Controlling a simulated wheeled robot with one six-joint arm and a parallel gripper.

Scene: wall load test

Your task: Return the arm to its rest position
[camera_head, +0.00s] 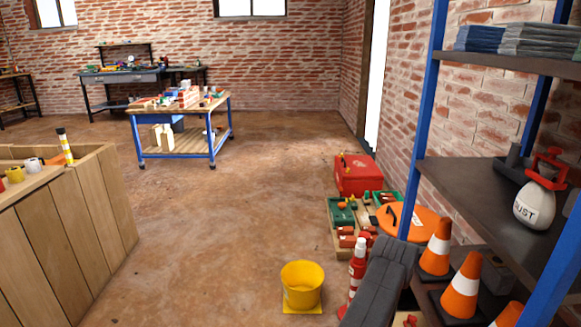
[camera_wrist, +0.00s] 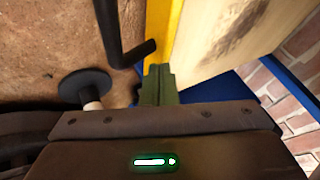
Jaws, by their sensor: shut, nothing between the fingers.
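My gripper (camera_wrist: 157,84) shows in the wrist view as two green fingers close together at the middle. It is shut with nothing visible held. Behind the fingertips are a yellow upright strip (camera_wrist: 168,30) and a pale board with a dark smudge (camera_wrist: 235,30). I cannot tell how far the fingers are from them. I cannot make out my gripper in the head view.
A blue-posted shelf rack (camera_head: 470,185) stands close on the right, holding a white DUST container (camera_head: 535,205) and orange cones (camera_head: 463,287). The middle floor is clear.

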